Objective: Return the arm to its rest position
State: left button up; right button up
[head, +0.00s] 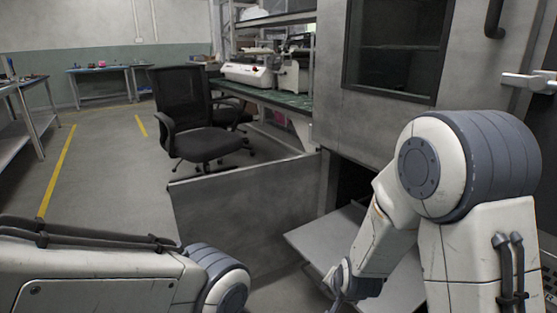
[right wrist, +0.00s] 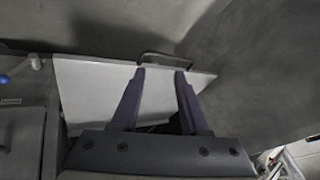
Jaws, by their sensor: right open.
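My right arm comes in from the right in the head view and reaches down, with its right gripper (head: 338,302) low near the bottom edge. In the right wrist view the right gripper (right wrist: 161,72) has its two dark fingers apart, with nothing held between them. A pale flat panel (right wrist: 90,85) lies beyond the fingers, and a dark bar-shaped handle (right wrist: 163,57) shows at their tips. I cannot tell whether the fingers touch it. My left arm crosses the lower left of the head view; its gripper is out of view.
A grey door panel (head: 245,220) stands open from the grey cabinet (head: 335,90). A pale flat panel (head: 318,240) juts out low beside my right arm. A black office chair (head: 195,115) stands beyond the door. Open floor (head: 100,165) lies to the left.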

jog(key=s+d+r+n+g, duration=0.2)
jog(key=s+d+r+n, duration=0.15)
jog(key=s, duration=0.25)
jog(key=s+d+r+n+g, duration=0.2)
jog(key=s+r+n, duration=0.15)
jog(key=s, duration=0.35)
jog(key=s+a+r+n+g+p, duration=0.1)
jog(key=s+a+r+n+p, duration=0.1)
jog(key=s+a+r+n, duration=0.35)
jog(key=s+a+r+n+g+p, duration=0.1)
jog(key=s+a+r+n+p, duration=0.15)
jog(key=s+a, duration=0.6)
notch_tip(320, 180, up, 38)
jog(key=w+p, duration=0.1)
jog(key=p, duration=3.6)
jog(key=shift+a+r+y, duration=0.15)
jog(key=shift+r+y, duration=0.1)
jog(key=shift+y, duration=0.05)
